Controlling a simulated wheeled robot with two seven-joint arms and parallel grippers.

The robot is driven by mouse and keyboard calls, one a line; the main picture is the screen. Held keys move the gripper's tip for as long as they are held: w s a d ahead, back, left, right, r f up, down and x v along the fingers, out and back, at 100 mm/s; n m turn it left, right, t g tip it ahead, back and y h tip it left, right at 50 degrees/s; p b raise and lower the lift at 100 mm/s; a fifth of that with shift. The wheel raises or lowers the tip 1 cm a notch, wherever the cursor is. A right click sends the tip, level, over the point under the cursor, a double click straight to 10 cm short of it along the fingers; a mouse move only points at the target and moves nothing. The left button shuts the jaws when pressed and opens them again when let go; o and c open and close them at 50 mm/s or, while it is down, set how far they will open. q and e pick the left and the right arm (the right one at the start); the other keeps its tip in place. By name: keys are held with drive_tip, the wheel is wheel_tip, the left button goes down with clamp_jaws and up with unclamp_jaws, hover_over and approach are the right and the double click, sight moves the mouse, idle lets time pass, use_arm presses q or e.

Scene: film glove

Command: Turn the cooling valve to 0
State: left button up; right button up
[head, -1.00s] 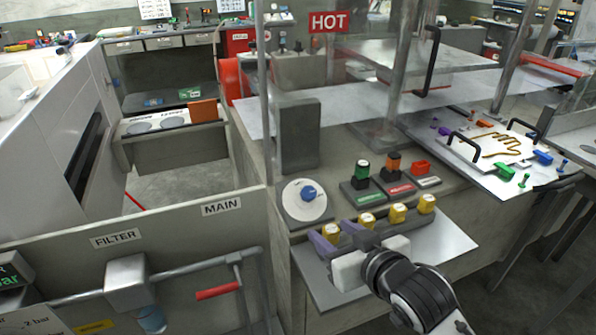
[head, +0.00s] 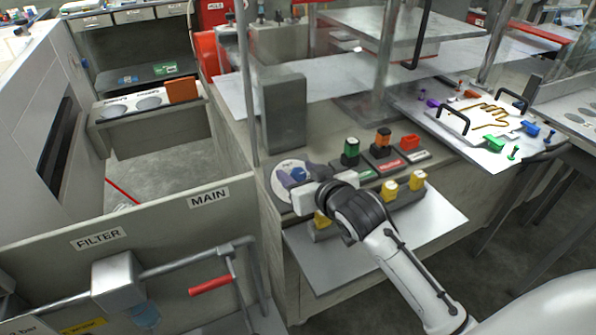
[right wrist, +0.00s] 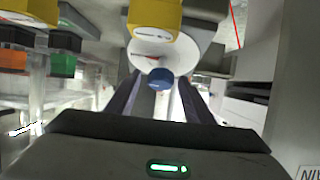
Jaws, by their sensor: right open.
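The cooling valve appears to be the blue knob (head: 299,173) on a round white dial (head: 283,166) at the front left of the workbench. My right gripper (head: 300,175) is over the dial, open, with one finger on each side of the knob in the head view. In the right wrist view, the blue knob (right wrist: 160,78) shows between the two spread fingers (right wrist: 160,98), with the white dial (right wrist: 163,50) behind it. I cannot tell whether the fingers touch the knob. The gripper hides part of the dial and its markings. My left gripper is not in view.
A bare metal shelf (head: 430,222) juts out in front.

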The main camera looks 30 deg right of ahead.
drive_tip(key=shift+w, duration=0.15)
drive_tip(key=shift+c, duration=0.6)
drive_tip(key=c, duration=0.9)
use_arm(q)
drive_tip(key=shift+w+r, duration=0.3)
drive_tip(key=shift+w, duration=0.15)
